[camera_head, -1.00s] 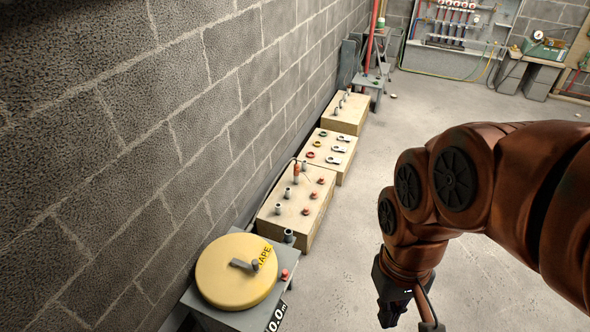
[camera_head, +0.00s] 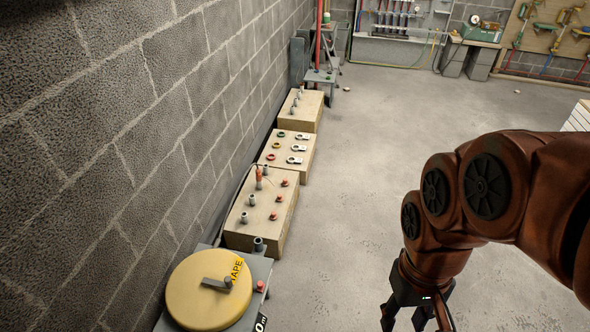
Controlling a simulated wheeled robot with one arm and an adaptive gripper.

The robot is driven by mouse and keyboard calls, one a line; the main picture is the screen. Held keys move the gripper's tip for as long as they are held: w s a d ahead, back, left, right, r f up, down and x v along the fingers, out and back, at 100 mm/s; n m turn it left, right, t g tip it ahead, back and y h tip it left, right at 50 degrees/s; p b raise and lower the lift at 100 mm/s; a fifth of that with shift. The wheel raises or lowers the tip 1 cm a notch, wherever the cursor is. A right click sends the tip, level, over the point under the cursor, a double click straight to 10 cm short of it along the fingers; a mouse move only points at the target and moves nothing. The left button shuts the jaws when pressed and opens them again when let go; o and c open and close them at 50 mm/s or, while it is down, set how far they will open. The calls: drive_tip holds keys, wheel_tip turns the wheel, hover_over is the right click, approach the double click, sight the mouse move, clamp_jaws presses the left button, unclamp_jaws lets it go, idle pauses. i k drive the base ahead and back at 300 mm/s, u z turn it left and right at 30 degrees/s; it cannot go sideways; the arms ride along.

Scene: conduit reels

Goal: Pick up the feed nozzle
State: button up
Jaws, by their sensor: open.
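My gripper (camera_head: 416,318) hangs at the lower right over bare floor, with its fingers apart and nothing seen between them. The bottom edge of the picture cuts off part of it. I cannot tell for certain which item is the feed nozzle. Small grey and red fittings stand on the nearest wooden block (camera_head: 240,235), left of my gripper and well apart from it. Among them is an upright orange-red piece (camera_head: 259,176) with a thin dark line beside it, near the block's far left side.
A yellow reel (camera_head: 192,298) with a crank sits on a grey stand at lower left. Two more wooden blocks with fittings, a middle one (camera_head: 283,172) and a far one (camera_head: 316,122), line the wall. Open concrete floor (camera_head: 370,150) lies right of them. A workbench (camera_head: 466,55) stands at the back.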

sight(258, 175)
drive_tip(key=z, duration=0.55)
drive_tip(key=i, duration=4.5)
drive_tip(key=u, duration=5.85)
